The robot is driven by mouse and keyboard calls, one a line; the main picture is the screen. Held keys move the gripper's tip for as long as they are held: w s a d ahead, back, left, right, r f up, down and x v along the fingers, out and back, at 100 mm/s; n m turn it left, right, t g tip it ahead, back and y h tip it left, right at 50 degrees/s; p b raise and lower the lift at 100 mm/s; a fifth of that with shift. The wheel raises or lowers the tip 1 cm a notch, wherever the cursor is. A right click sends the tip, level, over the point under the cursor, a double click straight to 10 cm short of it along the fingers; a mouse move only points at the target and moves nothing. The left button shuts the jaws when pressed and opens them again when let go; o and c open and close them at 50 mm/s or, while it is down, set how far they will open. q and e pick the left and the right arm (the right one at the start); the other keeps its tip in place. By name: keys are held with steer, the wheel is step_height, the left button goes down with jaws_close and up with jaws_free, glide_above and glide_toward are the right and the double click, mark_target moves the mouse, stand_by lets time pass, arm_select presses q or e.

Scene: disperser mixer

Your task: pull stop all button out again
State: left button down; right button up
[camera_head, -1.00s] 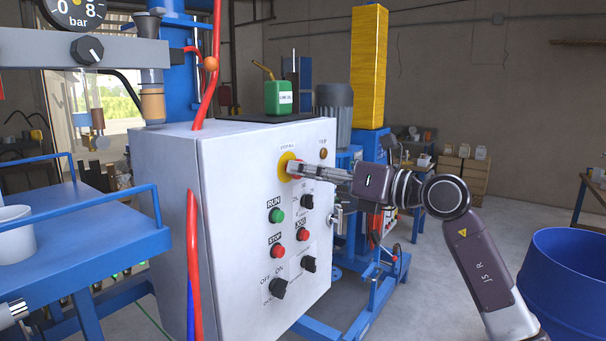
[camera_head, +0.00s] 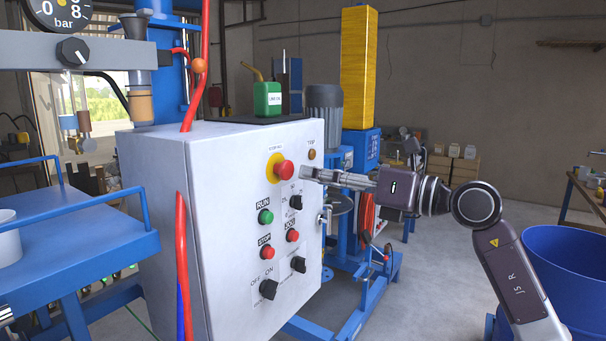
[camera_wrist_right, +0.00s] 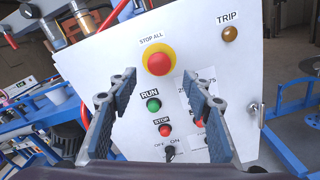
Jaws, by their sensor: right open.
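The stop all button (camera_head: 284,170) is a red mushroom head on a yellow ring, high on the front of the white control cabinet (camera_head: 170,200). It stands clear of the yellow ring in the head view. In the right wrist view the whole button (camera_wrist_right: 158,62) shows below its STOP ALL label, past the fingertips. My right gripper (camera_head: 308,173) is to the right of the button, apart from it. Its fingers (camera_wrist_right: 163,88) are spread wide with nothing between them. At the left edge of the head view, a metallic part (camera_head: 5,315) may belong to my left arm; no left gripper shows.
Below the button are a green RUN button (camera_head: 265,216), a red STOP button (camera_head: 267,253) and black rotary switches (camera_head: 268,289). An amber TRIP lamp (camera_head: 312,154) is at upper right. A red hose (camera_head: 182,260) runs before the cabinet. A blue drum (camera_head: 565,265) stands at right.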

steer(key=v, duration=0.6)
steer(key=shift+d, duration=0.15)
steer(key=shift+s, duration=0.15)
